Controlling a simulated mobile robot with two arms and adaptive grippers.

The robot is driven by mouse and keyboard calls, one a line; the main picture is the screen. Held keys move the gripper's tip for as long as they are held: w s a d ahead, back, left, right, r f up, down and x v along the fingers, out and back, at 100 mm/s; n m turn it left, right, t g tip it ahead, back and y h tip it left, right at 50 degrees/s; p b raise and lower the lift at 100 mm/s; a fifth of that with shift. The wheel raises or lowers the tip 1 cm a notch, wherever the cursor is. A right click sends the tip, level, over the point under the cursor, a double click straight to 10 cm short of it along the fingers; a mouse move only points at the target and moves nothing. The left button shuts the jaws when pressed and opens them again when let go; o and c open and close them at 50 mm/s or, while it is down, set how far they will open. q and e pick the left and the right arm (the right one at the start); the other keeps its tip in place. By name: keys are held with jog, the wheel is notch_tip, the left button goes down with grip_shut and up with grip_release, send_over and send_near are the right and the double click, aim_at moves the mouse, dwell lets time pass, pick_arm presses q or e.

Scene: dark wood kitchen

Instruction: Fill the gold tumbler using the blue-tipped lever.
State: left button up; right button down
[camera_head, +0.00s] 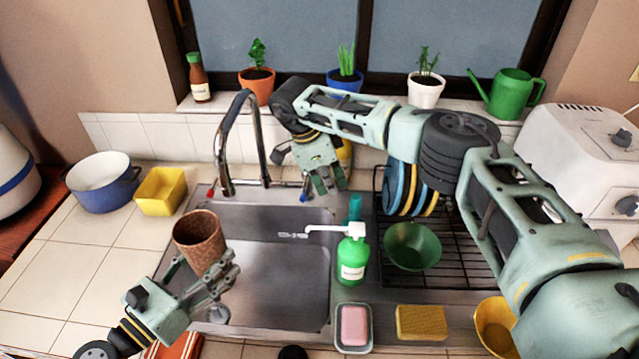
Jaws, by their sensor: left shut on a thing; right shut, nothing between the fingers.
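My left gripper (218,276) is shut on a brownish-gold tumbler (199,238), held slightly tilted over the left part of the sink (285,260). The tumbler's open rim faces up; its inside looks dark. The chrome faucet (240,125) arches at the back of the sink; its spout comes down behind and right of the tumbler. No water stream shows. A small blue tip (304,196), seemingly of the lever, shows beside the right gripper's fingers. My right gripper (328,188) is shut and empty at the sink's back edge; whether it touches the blue tip I cannot tell.
A red tip (210,192) sits at the faucet's left. A green soap bottle (352,258) stands right of the basin, beside a rack with plates (402,188) and a green bowl (412,246). Pink soap (354,325) and a yellow sponge (421,322) lie in front.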

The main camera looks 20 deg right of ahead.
pick_arm(q)
jog(key=shift+r, duration=0.2)
jog(key=shift+d, duration=0.15)
pick_arm(e)
jog(key=d+v, duration=0.1)
jog(key=v, duration=0.8)
jog(key=shift+w+r, duration=0.2)
jog(key=shift+r, duration=0.3)
jog(key=shift+d, duration=0.15)
